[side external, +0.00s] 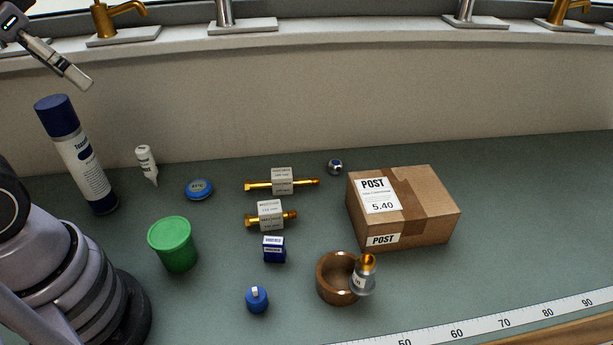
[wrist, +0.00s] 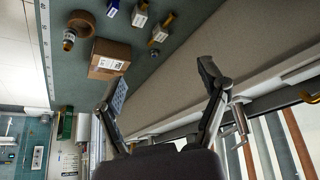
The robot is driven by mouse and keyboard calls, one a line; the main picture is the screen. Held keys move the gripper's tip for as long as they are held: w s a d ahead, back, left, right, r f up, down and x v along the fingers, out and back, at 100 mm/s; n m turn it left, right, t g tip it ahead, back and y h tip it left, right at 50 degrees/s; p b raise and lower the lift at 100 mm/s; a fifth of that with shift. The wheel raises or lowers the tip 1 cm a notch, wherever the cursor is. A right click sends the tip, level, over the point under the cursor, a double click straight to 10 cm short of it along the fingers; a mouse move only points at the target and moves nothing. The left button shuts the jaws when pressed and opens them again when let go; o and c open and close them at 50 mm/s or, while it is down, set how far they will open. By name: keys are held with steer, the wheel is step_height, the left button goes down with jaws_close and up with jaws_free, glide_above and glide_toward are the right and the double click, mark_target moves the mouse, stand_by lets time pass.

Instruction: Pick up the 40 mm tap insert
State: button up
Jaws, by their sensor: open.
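Two brass fittings with pale label blocks lie in the middle of the bench. The upper fitting (side external: 310,182) is longer and the lower fitting (side external: 291,216) shorter; their sizes are not clearly readable. A small brass-topped grey piece (side external: 363,276) with a label leans at the right of a brown ring-shaped bowl (side external: 325,285); whether any is the 40 mm insert I cannot tell. In the wrist view the fittings (wrist: 162,30) are at the top. My gripper (wrist: 162,72) is open and empty, far from them; part of it (side external: 72,72) shows upper left in the side view.
A carton (side external: 432,205) stands to the right, with a metal ball (side external: 335,167) behind. A green tub (side external: 173,245), spray can (side external: 80,160), small bottle (side external: 146,163), blue disc (side external: 199,189), blue box (side external: 274,250) and blue knob (side external: 257,300) stand to the left. A ruler (side external: 480,328) edges the front.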

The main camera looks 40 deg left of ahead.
steer(key=w+d+f+n+g+h, duration=0.3)
steer(key=w+f+g, duration=0.15)
steer(key=f, duration=0.35)
steer(key=w+d+f+n+g+h, duration=0.3)
steer(key=w+f+g, duration=0.1)
steer(key=w+f, duration=0.25)
steer(key=n+h, duration=0.7)
steer(key=n, duration=0.1)
glide_toward(256, 294)
steer(key=shift+w+a+g, duration=0.45)
steer(key=shift+w+a, duration=0.35)
steer(key=shift+a, duration=0.25)
steer(key=shift+s+d+f+n, duration=0.1)
steer(key=shift+s+f+n, duration=0.05)
steer(key=shift+f+n, duration=0.2)
steer(key=x, duration=1.2)
steer(key=shift+f, duration=0.35)
steer(key=c, duration=1.3)
